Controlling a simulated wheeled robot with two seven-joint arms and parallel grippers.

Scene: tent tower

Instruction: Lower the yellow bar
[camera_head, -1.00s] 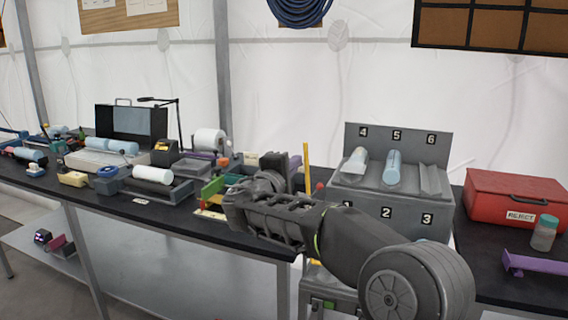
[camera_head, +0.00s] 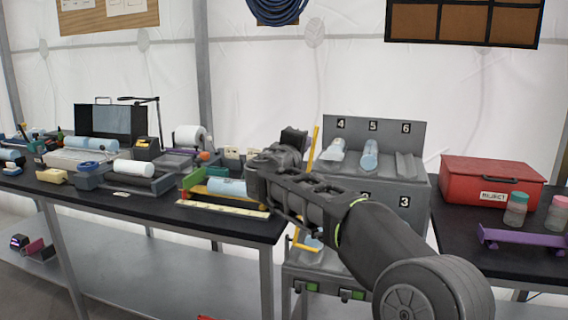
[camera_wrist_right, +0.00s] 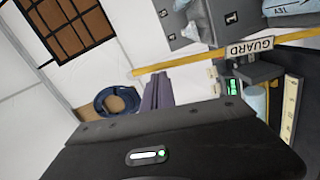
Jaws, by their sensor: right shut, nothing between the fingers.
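The yellow bar (camera_head: 313,147) stands steeply, leaning slightly right at its top, just left of the grey numbered rack. My right arm hides its middle, and a lower yellow piece shows below the arm. In the right wrist view the yellow bar (camera_wrist_right: 205,57) crosses the upper part and carries a GUARD label (camera_wrist_right: 250,47). My right gripper (camera_head: 290,143) is shut and empty, just left of the bar's upper part in the head view. I cannot tell whether it touches the bar. My left gripper is out of view.
The grey numbered rack (camera_head: 388,187) holds pale blue rolls in its top slots. A red REJECT box (camera_head: 490,183), jars and a purple stand (camera_head: 518,240) are on the right. The black bench (camera_head: 110,203) is crowded with tools and rolls on the left.

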